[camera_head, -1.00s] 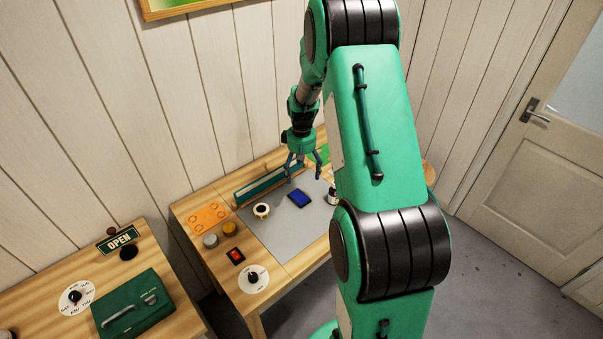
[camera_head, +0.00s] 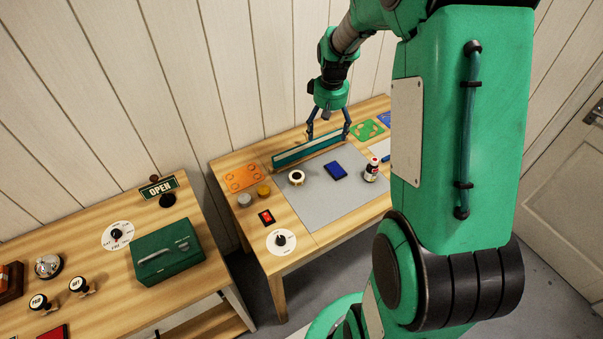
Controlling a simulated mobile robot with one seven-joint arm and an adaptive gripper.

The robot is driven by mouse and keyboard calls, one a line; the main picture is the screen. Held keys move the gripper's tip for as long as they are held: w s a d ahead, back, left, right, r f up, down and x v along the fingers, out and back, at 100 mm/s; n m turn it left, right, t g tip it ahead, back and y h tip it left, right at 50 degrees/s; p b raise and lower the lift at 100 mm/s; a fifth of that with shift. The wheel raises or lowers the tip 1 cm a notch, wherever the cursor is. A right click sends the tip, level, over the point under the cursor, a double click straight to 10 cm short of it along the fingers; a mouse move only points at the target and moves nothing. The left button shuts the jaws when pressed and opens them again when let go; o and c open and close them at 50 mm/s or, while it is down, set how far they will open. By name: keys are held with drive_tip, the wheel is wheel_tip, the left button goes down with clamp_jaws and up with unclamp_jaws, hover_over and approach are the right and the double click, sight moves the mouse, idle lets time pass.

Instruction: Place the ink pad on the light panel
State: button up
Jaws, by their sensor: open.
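A dark blue flat pad (camera_head: 334,171), which looks like the ink pad, lies on a flat grey sheet (camera_head: 310,206) on the wooden table. I cannot tell for sure which surface is the light panel; a whitish flat piece (camera_head: 378,149) shows at the right, partly hidden behind my arm. My gripper (camera_head: 329,137) is open and empty, pointing down. In the picture it is above the blue pad, near the long green bar (camera_head: 300,152); its height is unclear.
A small bottle (camera_head: 370,170) stands right of the pad, and a round white-topped item (camera_head: 297,178) left of it. A red item (camera_head: 266,217), a dial (camera_head: 281,240) and an orange card (camera_head: 242,177) lie left. A green box (camera_head: 167,252) sits on the other table.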

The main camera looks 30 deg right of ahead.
drive_tip(key=s+a+r+t, duration=0.1)
drive_tip(key=s+a+r, duration=0.4)
drive_tip(key=a+r, duration=0.3)
drive_tip(key=s+a+r+t, duration=0.1)
drive_tip(key=s+a+r, duration=0.5)
drive_tip(key=a+r, duration=0.2)
drive_tip(key=s+a+r+t, duration=0.1)
drive_tip(key=s+a+r, duration=0.1)
drive_tip(key=s+a, duration=0.3)
drive_tip(key=s+a+r+t, duration=0.1)
drive_tip(key=s+a+r, duration=0.2)
drive_tip(key=s, duration=0.9)
drive_tip(key=a, duration=0.2)
drive_tip(key=shift+s+a+t, duration=0.15)
drive_tip(key=shift+a+t, duration=0.15)
drive_tip(key=shift+a, duration=0.05)
wheel_tip(320, 180, down, 4)
drive_tip(key=b, duration=0.4)
drive_tip(key=shift+r, duration=0.1)
